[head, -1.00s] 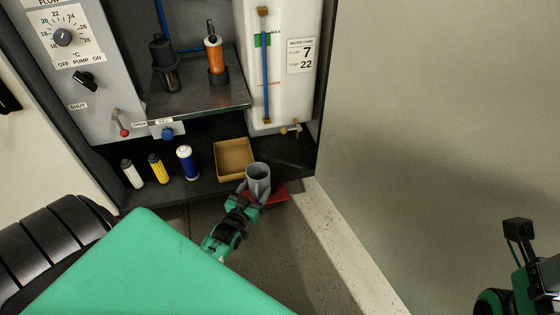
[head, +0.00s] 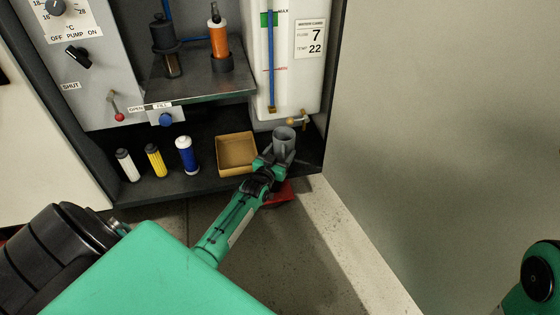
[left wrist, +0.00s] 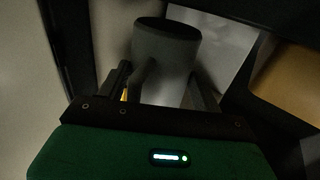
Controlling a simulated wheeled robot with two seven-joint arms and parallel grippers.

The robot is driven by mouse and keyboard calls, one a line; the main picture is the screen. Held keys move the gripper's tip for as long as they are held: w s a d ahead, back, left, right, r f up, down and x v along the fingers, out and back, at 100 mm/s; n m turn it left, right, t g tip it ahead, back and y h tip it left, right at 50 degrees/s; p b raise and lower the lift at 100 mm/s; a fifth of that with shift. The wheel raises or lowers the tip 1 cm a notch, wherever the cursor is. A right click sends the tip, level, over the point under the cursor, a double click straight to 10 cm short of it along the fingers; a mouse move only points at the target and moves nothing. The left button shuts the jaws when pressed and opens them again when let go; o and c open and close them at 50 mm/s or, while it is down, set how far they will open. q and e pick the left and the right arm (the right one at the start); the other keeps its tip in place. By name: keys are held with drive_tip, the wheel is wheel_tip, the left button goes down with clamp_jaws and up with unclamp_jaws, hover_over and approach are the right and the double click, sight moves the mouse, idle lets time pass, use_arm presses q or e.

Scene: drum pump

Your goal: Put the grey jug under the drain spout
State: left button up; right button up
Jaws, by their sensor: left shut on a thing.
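The grey jug (head: 284,140) is upright in my left gripper (head: 273,160), at the right end of the dark lower shelf. It also shows in the left wrist view (left wrist: 166,60), between the fingers. My left gripper is shut on it. The brass drain spout (head: 298,121) sticks out at the foot of the white tank (head: 292,75). In the head view the jug's rim is just below and slightly left of the spout. I cannot tell whether the jug touches the shelf. My right gripper is not in view; only part of that arm shows at the right edge.
A tan open box (head: 237,172) stands just left of the jug. White (head: 127,165), yellow (head: 155,160) and blue-white (head: 187,156) cartridges stand farther left. A metal shelf (head: 200,88) overhangs them. A red object (head: 280,194) lies below the shelf's front edge. A grey wall closes the right side.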

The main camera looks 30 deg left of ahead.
use_arm(q)
drive_tip(key=shift+f+b, duration=0.4)
drive_tip(key=shift+f, duration=0.6)
drive_tip(key=shift+f, duration=0.15)
drive_tip(key=o, duration=1.1)
